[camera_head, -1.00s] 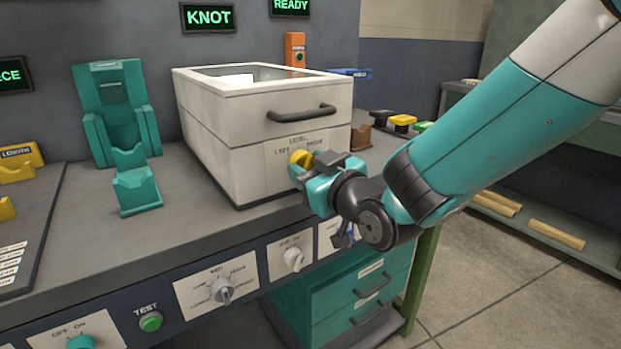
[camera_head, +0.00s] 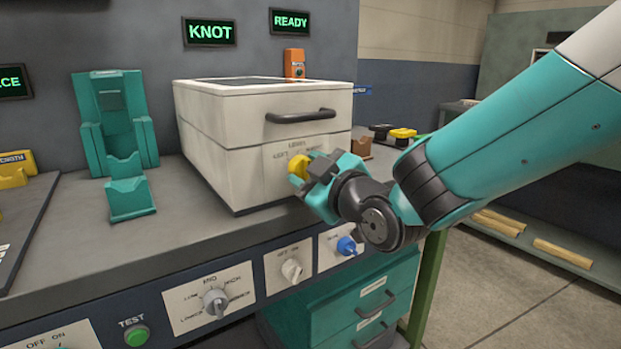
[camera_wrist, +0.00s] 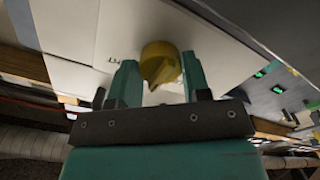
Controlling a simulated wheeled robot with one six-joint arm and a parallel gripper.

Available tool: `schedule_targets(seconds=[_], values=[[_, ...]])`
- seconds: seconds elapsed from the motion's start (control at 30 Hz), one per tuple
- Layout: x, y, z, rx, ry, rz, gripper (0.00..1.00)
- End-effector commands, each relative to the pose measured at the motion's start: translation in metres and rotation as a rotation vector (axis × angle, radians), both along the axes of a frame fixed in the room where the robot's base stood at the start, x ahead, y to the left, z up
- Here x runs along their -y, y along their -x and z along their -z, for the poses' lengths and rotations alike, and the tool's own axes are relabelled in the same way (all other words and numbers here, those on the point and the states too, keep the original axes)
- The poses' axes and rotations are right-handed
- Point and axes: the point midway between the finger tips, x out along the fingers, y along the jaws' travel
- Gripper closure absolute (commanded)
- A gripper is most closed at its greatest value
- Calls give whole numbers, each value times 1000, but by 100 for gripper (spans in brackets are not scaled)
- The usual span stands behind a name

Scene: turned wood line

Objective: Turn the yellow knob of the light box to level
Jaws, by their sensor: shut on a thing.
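The light box (camera_head: 220,145) is a cream box with a dark handle on its front, standing on the grey bench. Its yellow knob (camera_head: 298,166) sticks out of the front panel below the handle. The panel's lettering is too small to read surely and is partly hidden by my gripper. My gripper (camera_head: 308,171) is at the front of the box, shut on the yellow knob. In the wrist view the knob (camera_wrist: 160,64) sits between my two teal fingers. Which mark the knob points to cannot be told.
Below the bench edge are a grey selector knob (camera_head: 215,302), a white knob (camera_head: 292,270), a blue knob (camera_head: 346,245) and a green test button (camera_head: 137,336). A teal holder (camera_head: 115,130) stands left of the box. Signs read KNOT (camera_head: 209,32) and READY (camera_head: 290,21).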

Motion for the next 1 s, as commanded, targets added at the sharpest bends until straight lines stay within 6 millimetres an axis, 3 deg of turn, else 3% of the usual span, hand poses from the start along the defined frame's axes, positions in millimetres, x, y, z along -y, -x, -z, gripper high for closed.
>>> schedule_targets(seconds=[0.67, 0.7, 0.77, 1.0], values=[[0, 0, 0, 17, 26, 1, 80], [0, 0, 0, 17, 26, 1, 47], [0, 0, 0, 16, 25, 1, 34], [0, 0, 0, 17, 25, 0, 31]])
